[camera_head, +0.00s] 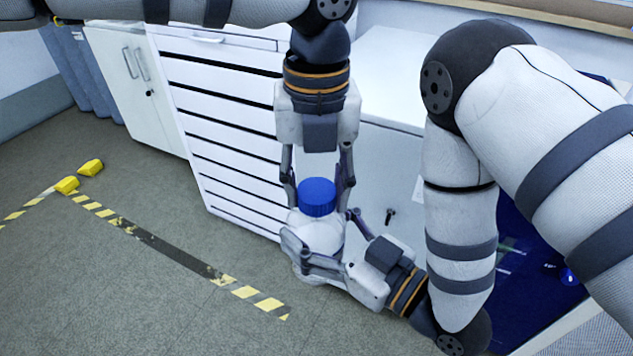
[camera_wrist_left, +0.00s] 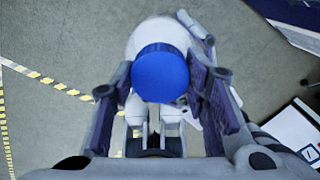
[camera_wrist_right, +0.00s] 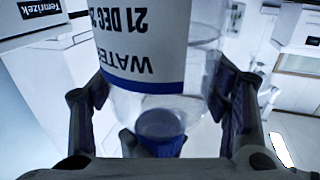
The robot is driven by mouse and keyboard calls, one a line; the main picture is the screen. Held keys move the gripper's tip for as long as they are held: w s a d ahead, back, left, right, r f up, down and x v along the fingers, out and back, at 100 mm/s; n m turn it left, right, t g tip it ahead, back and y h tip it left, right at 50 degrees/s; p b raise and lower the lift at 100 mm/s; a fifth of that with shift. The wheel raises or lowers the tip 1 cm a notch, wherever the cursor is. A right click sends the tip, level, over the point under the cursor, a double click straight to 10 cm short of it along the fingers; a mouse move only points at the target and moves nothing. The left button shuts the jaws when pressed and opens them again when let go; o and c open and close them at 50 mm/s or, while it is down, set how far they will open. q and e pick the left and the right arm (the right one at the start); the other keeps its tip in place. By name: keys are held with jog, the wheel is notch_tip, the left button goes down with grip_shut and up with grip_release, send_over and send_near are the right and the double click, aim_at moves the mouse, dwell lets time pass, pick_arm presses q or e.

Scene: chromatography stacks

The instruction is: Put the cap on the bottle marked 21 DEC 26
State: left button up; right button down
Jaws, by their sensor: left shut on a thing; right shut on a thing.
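The white-looking bottle (camera_head: 320,236) is upright in the head view, held in front of a drawer cabinet. In the right wrist view its label (camera_wrist_right: 140,40) appears upside down and reads "WATER" and "21 DEC 2", the rest cut off. The blue cap (camera_head: 317,197) is at the bottle's mouth; it also shows in the left wrist view (camera_wrist_left: 161,72) and right wrist view (camera_wrist_right: 161,125). My left gripper (camera_head: 318,186) points down and is shut on the cap. My right gripper (camera_head: 322,243) is shut around the bottle's body from the side. I cannot tell whether the cap is threaded on.
The white drawer cabinet (camera_head: 225,130) stands close behind the grippers. My right arm crosses the right side of the head view. Striped yellow-black tape (camera_head: 150,240) and small yellow blocks (camera_head: 91,167) are on the floor. Open floor lies at the left.

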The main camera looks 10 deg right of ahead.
pick_arm(q)
jog(key=m, duration=1.5)
jog(key=shift+m, duration=0.3)
jog(key=m, duration=1.3)
jog(key=o, duration=1.4)
jog(key=shift+c, duration=0.2)
